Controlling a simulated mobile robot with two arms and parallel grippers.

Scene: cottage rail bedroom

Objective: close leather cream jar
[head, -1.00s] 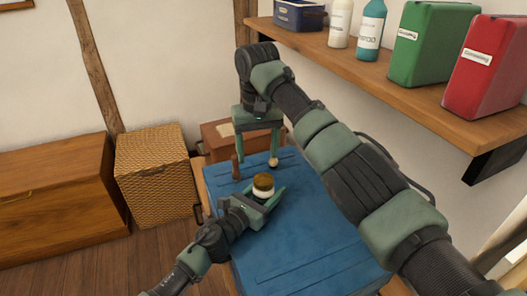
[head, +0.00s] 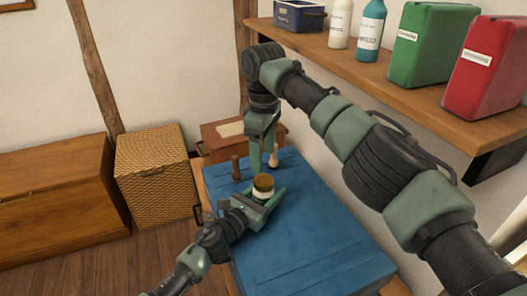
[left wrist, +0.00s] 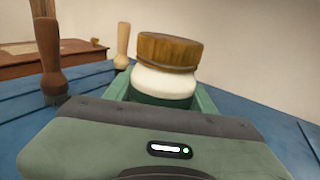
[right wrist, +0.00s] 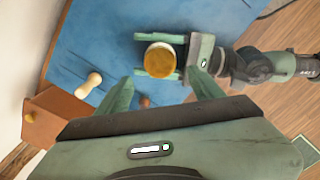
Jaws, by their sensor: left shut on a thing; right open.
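The leather cream jar (head: 263,194) has a white upper body, a dark green lower part and a brown-gold lid (head: 263,183). In the left wrist view the jar (left wrist: 165,82) stands roughly upright with the lid (left wrist: 170,51) on top, looking slightly tilted. Whether the lid is screwed tight cannot be told. My left gripper (head: 265,197) is shut around the jar's body above the blue surface. My right gripper (head: 263,168) is open and empty, pointing down behind the jar. In the right wrist view the lid (right wrist: 160,61) shows ahead, between the lines of the right fingers.
A blue-topped table (head: 310,240) lies below, with its front half clear. A dark wooden handle (head: 236,168) and a pale wooden one (head: 274,158) stand near its back edge. A brown wooden box (head: 222,136) is behind. A wall shelf (head: 400,85) with bottles and boxes overhangs at right.

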